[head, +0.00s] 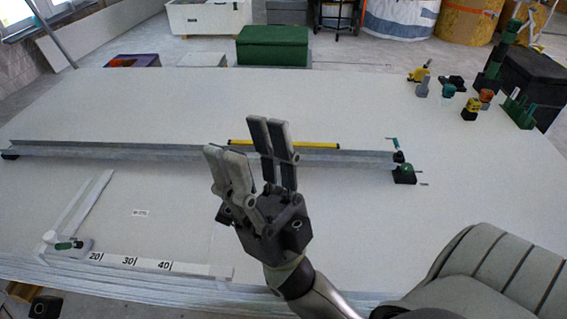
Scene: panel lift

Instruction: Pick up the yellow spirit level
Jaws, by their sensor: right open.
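The yellow spirit level (316,145) is a thin yellow bar in the head view. It lies lengthwise along the back of a long grey rail (120,150) on the large pale panel; I cannot tell whether it rests on the rail or just behind it. My right gripper (243,137) is open and empty, with its fingers pointing up and away in the picture. Its fingers cover part of the level's left half; the right half shows clear. I cannot tell the gap between them. My left gripper is not in view.
A green and black clamp (404,173) sits at the rail's right end. A white L-shaped square (150,264) with numbers lies front left. Several small tools, including a yellow and black one (470,108), stand at the back right. The panel (230,95) behind the rail is clear.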

